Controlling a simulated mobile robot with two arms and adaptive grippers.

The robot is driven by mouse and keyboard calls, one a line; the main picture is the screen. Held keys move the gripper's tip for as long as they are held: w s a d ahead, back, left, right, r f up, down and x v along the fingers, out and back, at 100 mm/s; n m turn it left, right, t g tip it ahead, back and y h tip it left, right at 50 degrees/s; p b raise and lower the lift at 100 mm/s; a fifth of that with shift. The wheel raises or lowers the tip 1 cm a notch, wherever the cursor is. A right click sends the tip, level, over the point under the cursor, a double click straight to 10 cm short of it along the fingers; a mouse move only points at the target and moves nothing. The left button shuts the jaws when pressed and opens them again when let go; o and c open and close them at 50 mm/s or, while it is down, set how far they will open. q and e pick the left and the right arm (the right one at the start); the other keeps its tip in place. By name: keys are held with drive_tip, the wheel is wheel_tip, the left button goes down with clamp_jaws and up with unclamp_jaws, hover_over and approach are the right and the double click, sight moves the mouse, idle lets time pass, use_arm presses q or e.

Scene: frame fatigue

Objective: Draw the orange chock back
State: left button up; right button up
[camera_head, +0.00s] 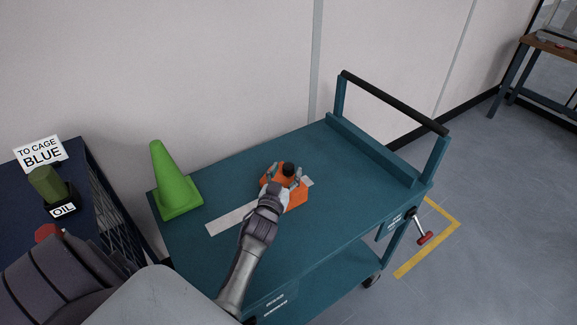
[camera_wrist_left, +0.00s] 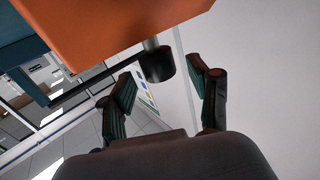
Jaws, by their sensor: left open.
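The orange chock (camera_head: 296,194) sits on the teal cart top, at one end of a pale strip, with a black knob (camera_head: 288,169) standing up from it. My left gripper (camera_head: 285,175) is at the chock, its fingers open on either side of the knob. In the left wrist view, the chock (camera_wrist_left: 120,18) fills the top, and the knob (camera_wrist_left: 157,64) shows between the open fingers (camera_wrist_left: 168,78), with gaps on both sides. My gripper hides part of the chock in the head view. My right gripper is not in view.
The teal cart (camera_head: 340,170) has a raised black handle (camera_head: 395,100) at its far right. A green cone (camera_head: 173,182) stands at its left. The pale strip (camera_head: 232,217) lies on bare cart top. A dark blue cage (camera_head: 92,185) with signs stands left.

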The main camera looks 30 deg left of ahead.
use_arm(q)
drive_tip(key=shift+x, duration=1.3)
clamp_jaws()
